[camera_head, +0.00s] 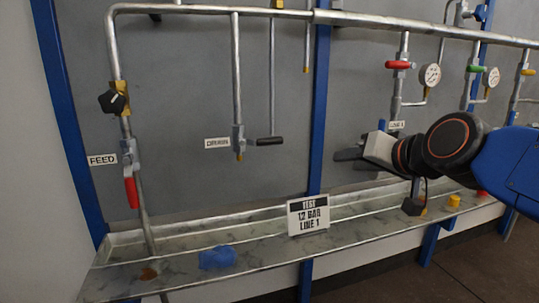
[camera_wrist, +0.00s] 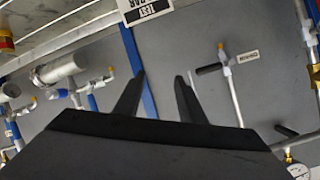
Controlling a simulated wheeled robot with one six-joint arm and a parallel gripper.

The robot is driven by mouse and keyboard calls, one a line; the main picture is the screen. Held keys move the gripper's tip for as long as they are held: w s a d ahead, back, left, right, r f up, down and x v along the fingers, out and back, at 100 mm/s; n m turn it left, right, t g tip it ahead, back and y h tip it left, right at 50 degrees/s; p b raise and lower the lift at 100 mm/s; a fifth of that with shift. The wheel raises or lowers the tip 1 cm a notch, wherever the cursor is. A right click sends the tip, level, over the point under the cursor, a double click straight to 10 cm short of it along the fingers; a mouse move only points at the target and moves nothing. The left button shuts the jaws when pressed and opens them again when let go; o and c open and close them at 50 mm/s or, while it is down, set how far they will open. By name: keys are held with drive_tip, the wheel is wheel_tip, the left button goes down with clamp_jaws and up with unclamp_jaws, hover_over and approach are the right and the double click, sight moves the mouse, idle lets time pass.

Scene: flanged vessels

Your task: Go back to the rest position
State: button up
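My gripper (camera_head: 347,158) is in front of the grey panel, right of the blue post and above the tray ledge. It also shows in the wrist view (camera_wrist: 160,78), with its two dark fingers spread apart and nothing between them. The gripper is open and empty. My arm reaches in from the right edge of the head view and hides part of the panel and pipes behind it. I cannot tell the exact distance from the fingertips to the panel.
A metal tray (camera_head: 180,272) runs along the bottom, with a blue cloth-like item (camera_head: 217,257), a test sign (camera_head: 308,216) and a yellow cap (camera_head: 454,201). Pipes, a red-handled valve (camera_head: 398,65) and a gauge (camera_head: 430,75) are above my arm. A black-handled valve (camera_head: 268,141) hangs left.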

drive_tip(key=s+d+f+g+h, duration=0.2)
drive_tip(key=s+d+f+g, duration=0.2)
drive_tip(key=s+f, duration=0.5)
drive_tip(key=s+d+f+n+g+h, duration=0.1)
drive_tip(key=s+d+f, duration=0.5)
drive_tip(key=f, duration=1.1)
drive_tip(key=s+g+h, duration=0.1)
drive_tip(key=s+g, duration=0.1)
drive_tip(key=s, duration=0.2)
drive_tip(key=shift+s+n+g, duration=0.15)
drive_tip(key=shift+n+g, duration=0.15)
drive_tip(key=shift+g, duration=0.1)
